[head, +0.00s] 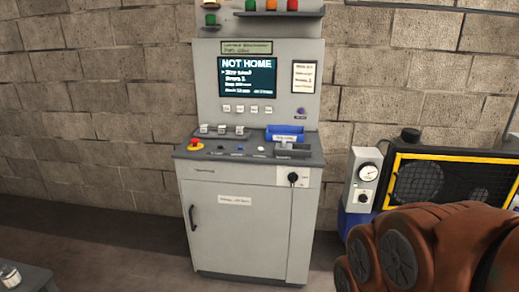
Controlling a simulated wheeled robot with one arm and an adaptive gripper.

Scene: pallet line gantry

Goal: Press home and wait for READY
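A grey control cabinet (249,232) stands against the wall in the middle of the head view. Its screen (247,77) reads NOT HOME in large letters, with smaller lines below that are mostly too blurred to read. On the sloped desk are a red mushroom button on a yellow base (194,145) and a row of small buttons, one of them blue (238,148). Another small blue button (300,111) sits on the upright panel. The labels are too small to tell which is home. My gripper is not in view; a brown part at the lower right seems to be my arm.
A blue tray (285,131) sits on the desk's right side. A grey box with a gauge (368,172) and a yellow-framed black unit (440,180) stand to the right, partly hidden. A grey surface (35,280) is at lower left. Floor before the cabinet looks clear.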

